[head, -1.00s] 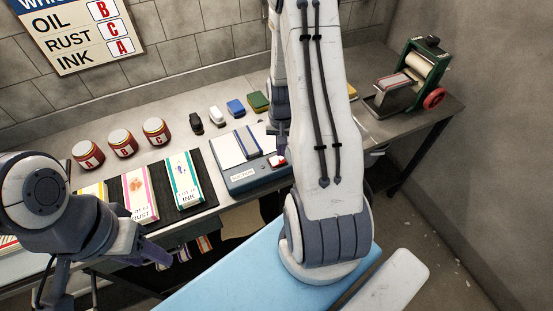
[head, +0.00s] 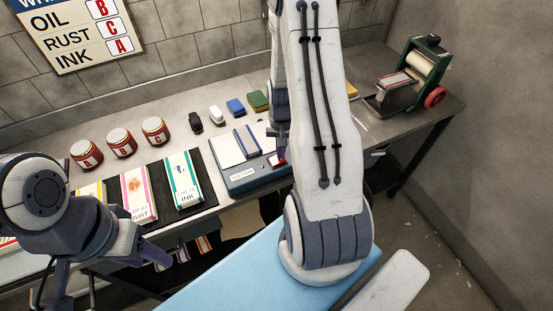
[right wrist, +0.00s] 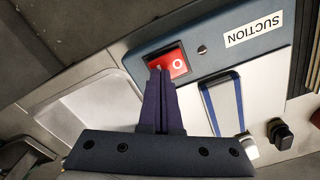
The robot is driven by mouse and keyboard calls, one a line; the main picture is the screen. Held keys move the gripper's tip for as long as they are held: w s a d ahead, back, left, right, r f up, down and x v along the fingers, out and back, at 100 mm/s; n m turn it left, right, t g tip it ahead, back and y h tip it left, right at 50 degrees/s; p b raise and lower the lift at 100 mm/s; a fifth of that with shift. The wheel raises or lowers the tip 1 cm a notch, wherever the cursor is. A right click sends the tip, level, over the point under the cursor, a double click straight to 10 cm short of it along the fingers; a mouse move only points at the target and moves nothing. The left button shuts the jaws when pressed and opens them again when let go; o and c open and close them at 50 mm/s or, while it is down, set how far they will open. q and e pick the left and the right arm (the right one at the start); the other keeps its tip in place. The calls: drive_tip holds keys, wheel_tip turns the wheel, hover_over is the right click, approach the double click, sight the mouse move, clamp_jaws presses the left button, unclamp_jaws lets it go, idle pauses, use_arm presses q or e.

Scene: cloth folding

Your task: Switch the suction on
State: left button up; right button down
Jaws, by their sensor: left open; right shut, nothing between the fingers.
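The suction box (head: 236,180) is a blue-grey unit with a white top, on the bench in the head view. Its SUCTION label (right wrist: 253,28) shows in the right wrist view. The red rocker switch (right wrist: 177,59) sits near the box's edge, with a white O visible on one end. My right gripper (right wrist: 158,72) is shut and empty, its tips over the switch's other end; I cannot tell whether they press it. In the head view my right arm partly hides the box and switch. My left gripper (head: 105,268) is open and empty at lower left, away from the box.
Jars A (head: 84,153), B (head: 121,142) and C (head: 155,130) stand behind printed screens (head: 183,180) left of the box. Small coloured blocks (head: 236,107) lie behind it. A green press (head: 412,75) stands at the right. A light-blue board (head: 230,278) lies in front.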

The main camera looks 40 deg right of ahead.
drive_tip(key=shift+f, duration=0.35)
drive_tip(key=shift+r, duration=0.1)
wheel_tip(320, 180, up, 7)
drive_tip(key=p, duration=0.5)
drive_tip(key=shift+p, duration=0.35)
idle(0.4)
